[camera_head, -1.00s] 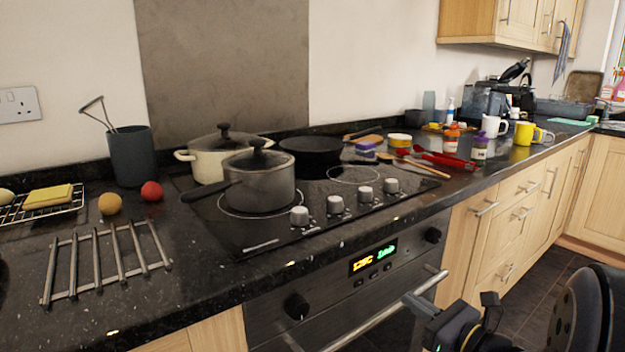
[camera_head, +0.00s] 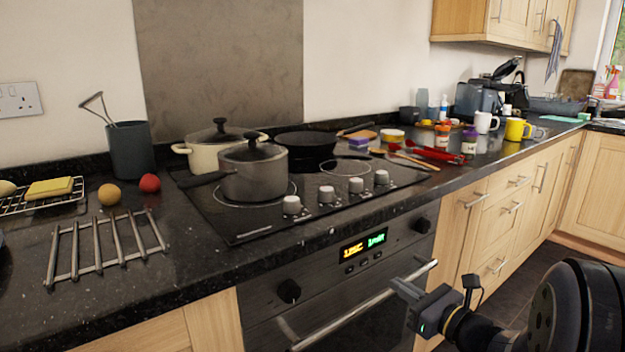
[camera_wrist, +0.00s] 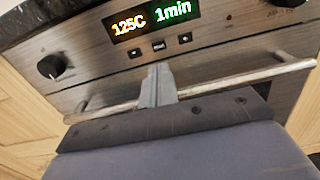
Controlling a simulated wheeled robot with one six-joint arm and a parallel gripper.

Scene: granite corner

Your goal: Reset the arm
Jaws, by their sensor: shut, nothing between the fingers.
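My gripper (camera_head: 403,289) is at the lower right of the head view, in front of the oven. In the wrist view its fingers (camera_wrist: 157,85) are together with nothing between them. They point at the oven front, just under the display (camera_wrist: 150,20), which reads 125C and 1min. The oven's bar handle (camera_wrist: 230,88) runs across behind the fingers. It also shows in the head view (camera_head: 372,304). I cannot tell whether the fingers touch the handle.
A black granite counter (camera_head: 200,245) holds a hob with a grey saucepan (camera_head: 255,175), a cream pot (camera_head: 205,155) and a black pan (camera_head: 305,143). A metal trivet (camera_head: 105,248) lies at left. Mugs and jars stand at the far right. Floor shows at lower right.

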